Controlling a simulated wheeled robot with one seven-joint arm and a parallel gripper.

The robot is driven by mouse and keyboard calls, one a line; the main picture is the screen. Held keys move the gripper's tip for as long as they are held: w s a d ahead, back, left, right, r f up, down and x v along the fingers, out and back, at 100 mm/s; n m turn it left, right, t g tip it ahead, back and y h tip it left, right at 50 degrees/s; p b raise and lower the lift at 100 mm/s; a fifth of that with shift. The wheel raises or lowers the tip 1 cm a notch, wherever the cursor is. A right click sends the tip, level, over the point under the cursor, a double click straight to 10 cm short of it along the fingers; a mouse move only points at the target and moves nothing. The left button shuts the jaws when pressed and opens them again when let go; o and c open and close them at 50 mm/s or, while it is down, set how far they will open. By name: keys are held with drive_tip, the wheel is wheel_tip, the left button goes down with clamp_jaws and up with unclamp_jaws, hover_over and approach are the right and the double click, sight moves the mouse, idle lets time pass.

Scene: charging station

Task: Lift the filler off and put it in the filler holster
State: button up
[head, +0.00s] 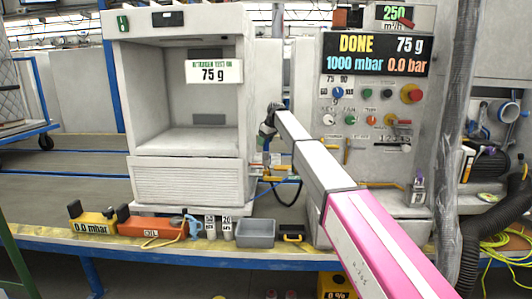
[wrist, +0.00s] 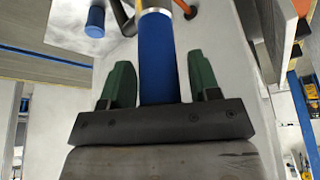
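A blue cylinder with a silver collar (wrist: 157,60), apparently the filler's grip, stands between my gripper's green fingers (wrist: 160,85) in the wrist view. The fingers are apart on either side of it, with a narrow gap visible on the right. In the head view my gripper (head: 268,122) is small and dark, at the right edge of the white cabinet (head: 190,165). The filler cannot be made out there. I cannot tell which fitting is the filler holster.
The display panel (head: 375,53) reads DONE, 75 g, 1000 mbar, 0.0 bar. Yellow (head: 92,223) and orange (head: 150,228) boxes and a grey bin (head: 256,233) line the bench front. A grey vertical hose (head: 462,120) stands right of my arm. Another blue cylinder (wrist: 95,22) shows upper left.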

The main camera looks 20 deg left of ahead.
clamp_jaws()
drive_tip(key=shift+r, duration=0.15)
